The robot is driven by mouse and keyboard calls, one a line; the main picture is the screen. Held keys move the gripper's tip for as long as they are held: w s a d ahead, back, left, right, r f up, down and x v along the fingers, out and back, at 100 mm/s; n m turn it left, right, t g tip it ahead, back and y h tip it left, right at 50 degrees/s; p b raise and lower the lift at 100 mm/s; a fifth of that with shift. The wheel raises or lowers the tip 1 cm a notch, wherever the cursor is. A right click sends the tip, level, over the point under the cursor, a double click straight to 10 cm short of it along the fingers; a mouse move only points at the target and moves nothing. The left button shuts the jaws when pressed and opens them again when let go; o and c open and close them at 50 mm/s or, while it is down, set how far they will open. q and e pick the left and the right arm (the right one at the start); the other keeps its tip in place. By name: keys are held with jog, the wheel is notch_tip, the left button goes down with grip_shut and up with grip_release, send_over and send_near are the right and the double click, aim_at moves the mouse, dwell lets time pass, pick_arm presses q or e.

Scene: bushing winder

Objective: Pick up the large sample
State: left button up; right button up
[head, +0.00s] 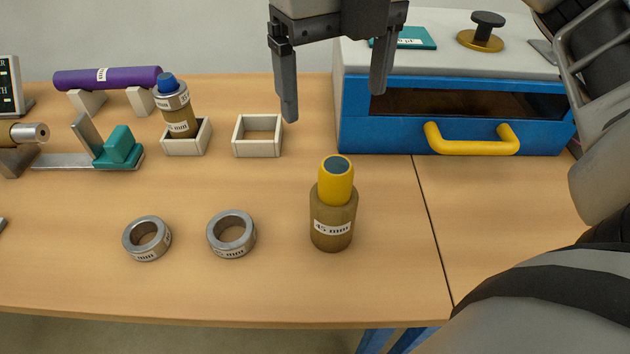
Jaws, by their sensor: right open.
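A brown bushing with a yellow top section and a "45 mm" label (333,225) stands upright on the table at centre right. A second brown sample with a metal ring and a blue top (179,115) stands slightly tilted in a white square holder at the left. My right gripper (335,103) hangs above and behind the labelled yellow-topped sample, its two fingers pointing down, wide apart, with nothing between them. My left gripper does not show.
Two metal rings (147,238) lie on the front of the table. An empty white square holder (240,152) stands behind them. A blue oven-like box (390,137) with a yellow handle (472,146) stands at the back right. A purple roll (107,78) rests on supports at the back left.

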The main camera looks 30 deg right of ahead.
aim_at(337, 165)
jog(key=f, duration=0.2)
jog(key=s+f, duration=0.1)
jog(key=shift+s+f, duration=0.1)
jog(key=shift+f, duration=0.25)
notch_tip(337, 165, down, 4)
jog(key=shift+f, duration=0.25)
jog(key=shift+f+p, duration=0.35)
jog(key=shift+f, duration=0.5)
notch_tip(337, 165, down, 4)
jog(key=shift+f+p, duration=0.2)
jog(key=shift+p, duration=0.15)
jog(key=c, duration=1.7)
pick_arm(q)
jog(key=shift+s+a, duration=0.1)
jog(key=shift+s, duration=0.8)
pick_arm(e)
jog(key=shift+c, duration=0.3)
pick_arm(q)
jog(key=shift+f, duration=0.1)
pick_arm(e)
jog(key=shift+w+r, duration=0.15)
jog(key=shift+w, duration=0.05)
